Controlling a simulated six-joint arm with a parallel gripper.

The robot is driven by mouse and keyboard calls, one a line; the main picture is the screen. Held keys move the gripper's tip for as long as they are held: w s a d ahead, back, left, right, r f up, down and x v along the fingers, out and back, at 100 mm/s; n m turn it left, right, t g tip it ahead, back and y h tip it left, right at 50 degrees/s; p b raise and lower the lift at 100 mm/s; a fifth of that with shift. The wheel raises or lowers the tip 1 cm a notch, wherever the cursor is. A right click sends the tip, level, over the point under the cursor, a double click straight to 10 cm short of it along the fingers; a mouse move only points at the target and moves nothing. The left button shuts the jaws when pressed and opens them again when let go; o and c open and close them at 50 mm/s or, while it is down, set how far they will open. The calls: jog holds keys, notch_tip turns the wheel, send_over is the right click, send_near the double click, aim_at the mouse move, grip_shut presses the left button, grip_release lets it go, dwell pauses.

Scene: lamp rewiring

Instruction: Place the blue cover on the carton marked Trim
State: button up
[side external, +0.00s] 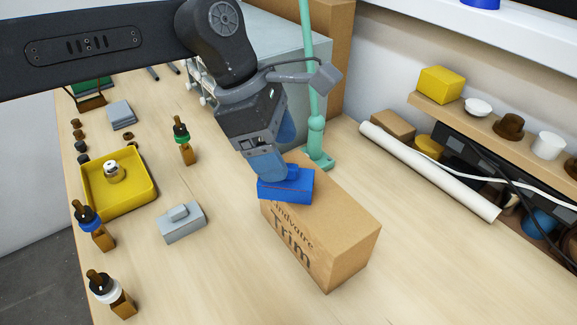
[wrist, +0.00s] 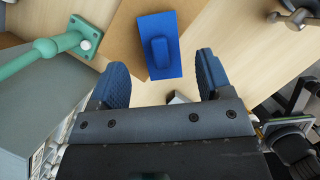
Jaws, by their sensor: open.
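The blue cover (side external: 286,188) is a flat block with a raised grip on top. It is at the far end of the brown carton marked Trim (side external: 345,225), and its edge appears to reach past the carton's edge. I cannot tell whether it lies fully flat. My gripper (side external: 270,166) is just above and behind the cover. In the wrist view the gripper (wrist: 161,62) is open, its blue fingers spread either side of the cover's near end, with the grip (wrist: 160,50) ahead between them. The carton (wrist: 125,35) shows beneath the cover there.
A green post (side external: 315,125) stands close behind the carton. A grey block with a knob (side external: 181,222), a yellow tray (side external: 120,185) and several brown bottles are on the left. A white roll (side external: 430,172) and a loaded shelf (side external: 490,118) line the right. Bare table surrounds the carton's near end.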

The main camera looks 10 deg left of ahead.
jog(key=v, duration=0.6)
jog(key=shift+a+r, duration=0.2)
jog(key=shift+r, duration=0.05)
jog(key=s+a+r+m+t+y, duration=0.1)
jog(key=s+a+m+t, duration=0.2)
jog(key=a, duration=0.8)
jog(key=s+a+r+m+t+y, duration=0.1)
jog(key=s+a+r+m, duration=0.3)
jog(key=a, duration=0.7)
jog(key=s+a+f+m+t+y, duration=0.1)
jog(key=s+a+f+m+y, duration=0.1)
jog(key=s+a+f+m, duration=0.9)
jog(key=shift+s+a+f+t, duration=0.3)
jog(key=shift+s+a+f, duration=0.5)
jog(key=shift+a, duration=0.1)
